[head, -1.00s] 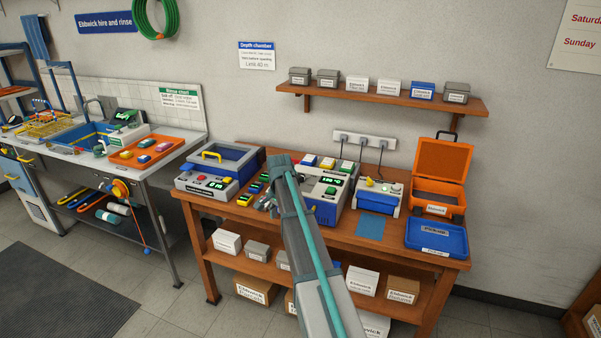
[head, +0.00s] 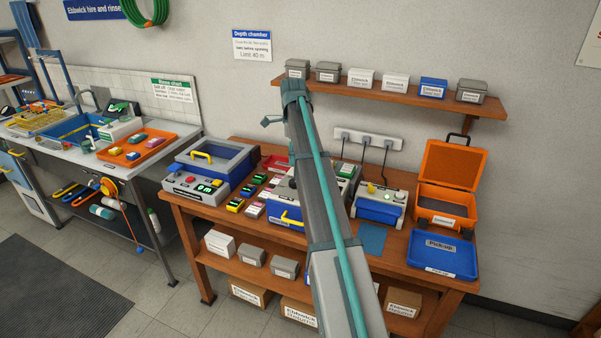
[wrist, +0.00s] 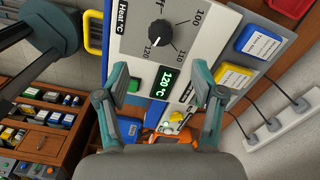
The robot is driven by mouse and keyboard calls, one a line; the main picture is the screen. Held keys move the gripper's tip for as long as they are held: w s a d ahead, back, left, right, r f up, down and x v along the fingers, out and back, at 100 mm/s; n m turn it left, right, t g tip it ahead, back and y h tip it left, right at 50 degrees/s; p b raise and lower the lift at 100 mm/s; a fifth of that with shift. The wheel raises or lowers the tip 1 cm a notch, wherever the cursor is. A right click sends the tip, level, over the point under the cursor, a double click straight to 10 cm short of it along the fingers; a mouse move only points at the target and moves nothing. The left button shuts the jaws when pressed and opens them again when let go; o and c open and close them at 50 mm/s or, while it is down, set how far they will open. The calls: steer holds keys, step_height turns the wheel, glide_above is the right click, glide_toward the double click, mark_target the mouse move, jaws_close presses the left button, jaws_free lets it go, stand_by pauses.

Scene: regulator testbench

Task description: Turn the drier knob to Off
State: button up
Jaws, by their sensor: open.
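The drier (wrist: 140,65) shows in the wrist view as a grey panel marked Heat °C. Its black round knob (wrist: 160,36) sits near the top of that view, among the marks ff, 100 and 120. The knob's pointer seems to face 120 at the lower left. A green display (wrist: 163,82) reads 120 °C. My gripper (wrist: 162,84) is open and empty, its fingers spread either side of the display, apart from the knob.
In the wrist view, blue (wrist: 258,42) and yellow (wrist: 234,76) blocks lie beside the panel, near a power strip (wrist: 285,125). In the head view, a shelf of boxes (head: 400,97) hangs above the bench, and an orange case (head: 450,180) stands open at right.

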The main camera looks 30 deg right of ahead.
mark_target(294, 181)
step_height(294, 181, down, 11)
steer(key=p, duration=0.3)
steer(key=shift+r, duration=0.15)
steer(key=shift+c, duration=0.3)
steer(key=c, duration=1.1)
